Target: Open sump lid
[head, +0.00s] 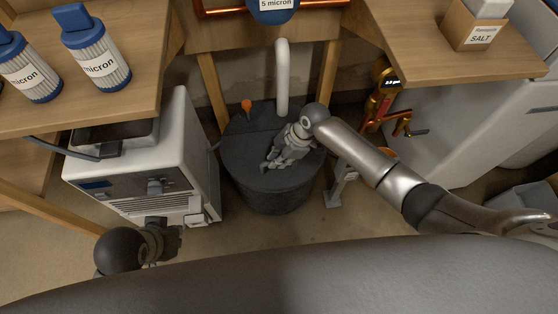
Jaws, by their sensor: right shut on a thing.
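The sump lid (240,150) is a dark grey round cover lying flat on a dark sump basin (275,203) on the floor, in the middle of the head view. A white upright pipe (282,75) meets the lid at the back, and an orange knob (246,105) stands near its back left. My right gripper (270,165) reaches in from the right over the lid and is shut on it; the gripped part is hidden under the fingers. My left gripper (170,240) is low at the left, in front of a white machine, seen too poorly to tell its jaws.
The white machine (190,130) stands left of the sump. A wooden counter (135,105) with blue-capped filters overhangs at left, another counter (455,65) at right. A copper fitting with a gauge (383,95) is right of the sump. Some floor in front is clear.

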